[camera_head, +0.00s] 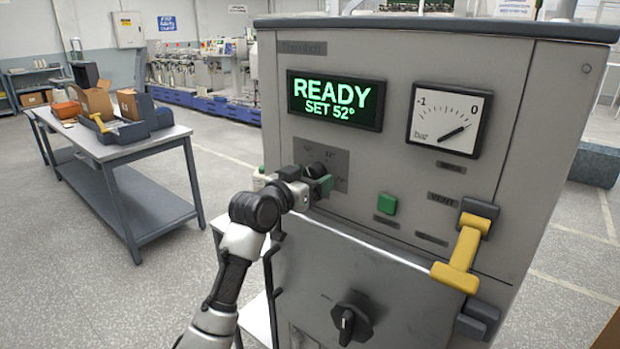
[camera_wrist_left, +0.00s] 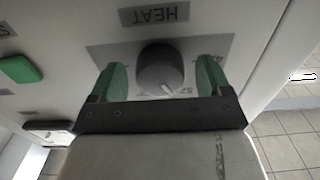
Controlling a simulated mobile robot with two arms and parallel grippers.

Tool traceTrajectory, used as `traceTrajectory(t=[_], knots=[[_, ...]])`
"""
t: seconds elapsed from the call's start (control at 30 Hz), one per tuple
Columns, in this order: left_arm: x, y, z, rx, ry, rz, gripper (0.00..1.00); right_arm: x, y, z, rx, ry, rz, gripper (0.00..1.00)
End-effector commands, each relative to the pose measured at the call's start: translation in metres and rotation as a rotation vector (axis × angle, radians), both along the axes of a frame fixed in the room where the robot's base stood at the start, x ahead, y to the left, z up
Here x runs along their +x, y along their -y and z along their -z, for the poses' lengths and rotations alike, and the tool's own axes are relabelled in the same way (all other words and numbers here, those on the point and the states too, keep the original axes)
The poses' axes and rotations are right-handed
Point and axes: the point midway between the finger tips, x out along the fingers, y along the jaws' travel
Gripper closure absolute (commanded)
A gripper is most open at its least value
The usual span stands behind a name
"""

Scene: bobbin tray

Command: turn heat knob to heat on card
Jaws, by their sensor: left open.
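The round dark heat knob (camera_head: 316,168) sits on a grey scale plate below the display. In the left wrist view the heat knob (camera_wrist_left: 158,70) appears upside down under the HEAT label (camera_wrist_left: 154,14), its pale pointer mark near a printed 52. My left gripper (camera_head: 318,184) is at the knob; in the wrist view its green fingers (camera_wrist_left: 161,80) are open, one on each side, with small gaps to the knob. The green display (camera_head: 335,101) reads READY, SET 52°. I cannot make out a separate card. My right gripper is not in view.
On the panel are a pressure gauge (camera_head: 446,118), a green button (camera_head: 387,203) and a yellow vent handle (camera_head: 466,255). A black knob (camera_head: 352,318) sits on the lower door. A table (camera_head: 158,143) with boxes stands at left. Floor between is clear.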

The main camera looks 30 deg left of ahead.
Motion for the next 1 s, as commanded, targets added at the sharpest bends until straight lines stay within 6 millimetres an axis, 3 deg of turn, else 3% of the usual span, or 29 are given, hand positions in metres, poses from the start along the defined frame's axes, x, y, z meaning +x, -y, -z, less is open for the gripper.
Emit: traceTrajectory(t=[0.07, 0.4, 0.67, 1.0], knots=[[0.000, 0.000, 0.000, 0.000, 0.000, 0.000, 0.22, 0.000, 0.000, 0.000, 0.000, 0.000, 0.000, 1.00], [0.000, 0.000, 0.000, 0.000, 0.000, 0.000, 0.70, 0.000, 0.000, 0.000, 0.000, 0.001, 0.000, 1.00], [0.000, 0.000, -0.001, -0.032, -0.004, 0.000, 0.70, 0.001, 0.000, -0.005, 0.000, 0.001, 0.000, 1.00], [0.000, 0.001, -0.004, -0.244, -0.020, 0.000, 0.70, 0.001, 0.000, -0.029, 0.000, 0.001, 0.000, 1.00]])
